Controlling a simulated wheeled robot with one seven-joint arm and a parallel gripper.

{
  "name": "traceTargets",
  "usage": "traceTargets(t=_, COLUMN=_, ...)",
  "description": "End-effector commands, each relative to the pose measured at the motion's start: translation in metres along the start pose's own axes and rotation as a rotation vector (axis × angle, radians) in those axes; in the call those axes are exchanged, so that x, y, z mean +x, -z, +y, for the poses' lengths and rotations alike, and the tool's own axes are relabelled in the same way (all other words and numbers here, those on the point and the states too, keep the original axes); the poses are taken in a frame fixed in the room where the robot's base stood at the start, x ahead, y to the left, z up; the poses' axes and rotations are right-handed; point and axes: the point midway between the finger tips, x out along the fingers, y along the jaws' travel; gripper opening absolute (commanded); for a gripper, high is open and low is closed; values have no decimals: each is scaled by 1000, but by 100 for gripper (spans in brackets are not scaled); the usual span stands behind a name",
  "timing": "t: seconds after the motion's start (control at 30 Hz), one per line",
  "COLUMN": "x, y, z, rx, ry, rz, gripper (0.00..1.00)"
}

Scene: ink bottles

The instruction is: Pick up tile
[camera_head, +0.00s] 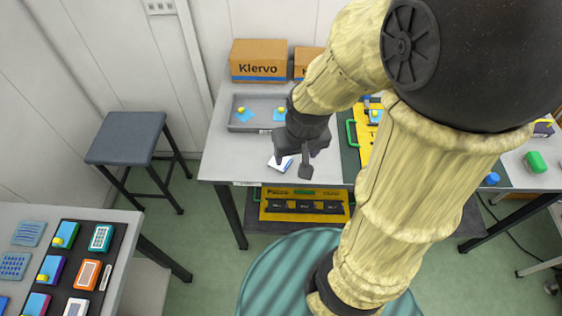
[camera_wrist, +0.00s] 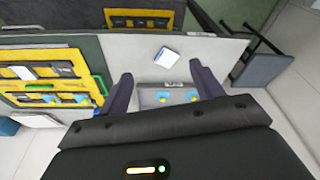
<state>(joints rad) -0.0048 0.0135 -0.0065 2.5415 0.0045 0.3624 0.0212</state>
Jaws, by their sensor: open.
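The tile is a small white square with a blue edge (camera_head: 285,166). It lies flat on the light grey table (camera_head: 222,158), near the front edge, and shows whole in the wrist view (camera_wrist: 166,57). My gripper (camera_head: 296,161) hangs above the table close to the tile and overlaps part of it in the head view. In the wrist view its two fingers (camera_wrist: 161,72) are spread apart with nothing between them, and the tile appears beyond the fingertips. The exact height of the fingers over the tile is hard to tell.
A grey tray (camera_head: 238,126) with blue and yellow pieces stands behind the tile, with a Klervo carton (camera_head: 259,61) at the back. A yellow case (camera_head: 362,128) is on the right, partly hidden by my arm. A stool (camera_head: 126,138) stands left. The tabletop around the tile is clear.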

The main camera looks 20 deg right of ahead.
Motion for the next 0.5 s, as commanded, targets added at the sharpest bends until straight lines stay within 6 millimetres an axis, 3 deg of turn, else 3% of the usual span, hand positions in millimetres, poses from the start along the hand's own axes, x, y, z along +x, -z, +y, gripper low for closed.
traceTargets(t=0.07, x=4, y=11, z=0, rx=54, ry=1, rz=-17, gripper=80)
traceTargets(t=0.4, x=46, y=98, z=4, rx=568, ry=-51, rz=-167, gripper=80)
traceTargets(t=0.5, x=56, y=115, z=4, rx=686, ry=-76, rz=-195, gripper=80)
